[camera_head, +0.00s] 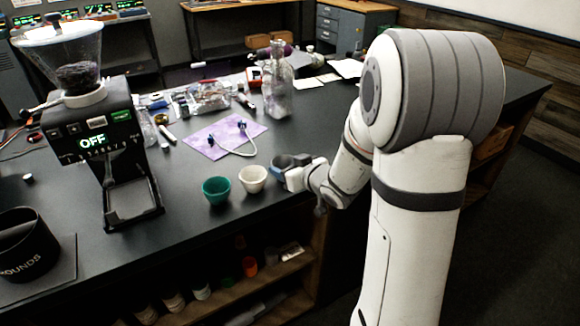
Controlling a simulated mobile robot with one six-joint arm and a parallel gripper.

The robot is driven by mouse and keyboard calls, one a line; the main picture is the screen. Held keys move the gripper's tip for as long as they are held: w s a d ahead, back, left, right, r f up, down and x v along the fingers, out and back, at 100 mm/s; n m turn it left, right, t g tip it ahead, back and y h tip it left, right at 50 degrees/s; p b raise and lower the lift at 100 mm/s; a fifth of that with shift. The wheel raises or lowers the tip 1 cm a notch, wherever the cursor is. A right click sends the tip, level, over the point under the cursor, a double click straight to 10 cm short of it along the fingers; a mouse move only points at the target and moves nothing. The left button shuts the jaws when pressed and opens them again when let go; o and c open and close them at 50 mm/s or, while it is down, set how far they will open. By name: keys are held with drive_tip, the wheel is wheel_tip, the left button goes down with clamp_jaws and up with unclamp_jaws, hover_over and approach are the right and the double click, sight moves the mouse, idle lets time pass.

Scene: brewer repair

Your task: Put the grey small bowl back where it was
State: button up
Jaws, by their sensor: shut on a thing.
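The grey small bowl (283,161) looks dark blue-grey and is at the end of my arm, over the counter. My gripper (293,172) is shut on it; the fingers are small here and partly hidden. I cannot tell whether the bowl touches the counter. A white small bowl (253,180) stands upright just left of my gripper, and a green small bowl (216,191) stands left of that one.
A purple patterned sheet (203,139) with a white tube lies behind the bowls. A glass bottle (278,90) stands farther back. A grinder (95,130) reading OFF and a black knock bin (27,245) are at left. The counter (190,240) is bare in front of the bowls.

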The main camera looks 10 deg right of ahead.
drive_tip(key=shift+f, duration=0.25)
drive_tip(key=o, duration=0.8)
drive_tip(key=shift+r, duration=0.1)
drive_tip(key=shift+o, duration=0.2)
